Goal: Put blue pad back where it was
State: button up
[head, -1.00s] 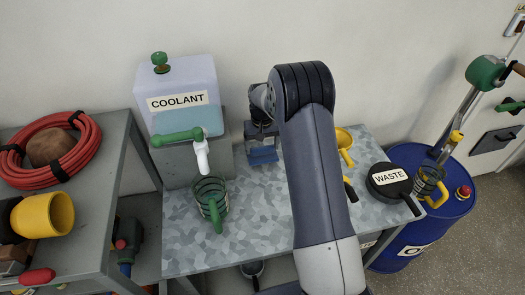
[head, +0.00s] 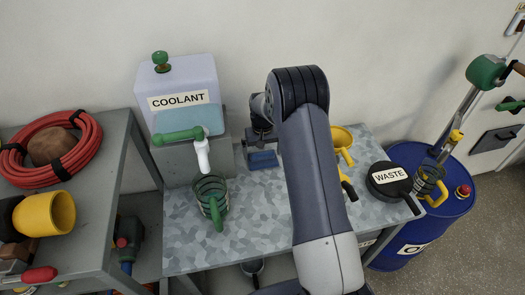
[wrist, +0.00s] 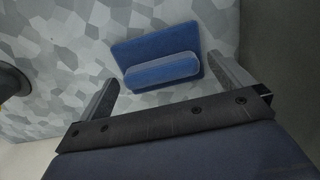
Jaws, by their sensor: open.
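The blue pad (wrist: 133,52) lies flat on the grey patterned tabletop, with a lighter blue raised grip (wrist: 163,71) along its top. In the head view the blue pad (head: 262,160) is at the back of the table, right of the coolant tank's stand. My gripper (wrist: 165,82) is open and empty. Its two fingers are apart, one toward each end of the grip, and the pad lies beyond them. In the head view my gripper (head: 260,138) is just above the pad, partly hidden by my arm.
The coolant tank (head: 180,82) with its green tap and a green-handled jug (head: 211,190) stand to the left. A yellow funnel (head: 341,137), a black waste lid (head: 389,179) and a blue drum (head: 428,220) are to the right. The front tabletop is mostly clear.

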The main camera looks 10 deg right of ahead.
notch_tip(320, 180, up, 12)
jog(key=b, duration=0.1)
jog(key=shift+r, duration=0.15)
dwell(0.3)
send_over(263, 153)
jog(key=shift+a+f, duration=0.1)
jog(key=shift+f, duration=4.05)
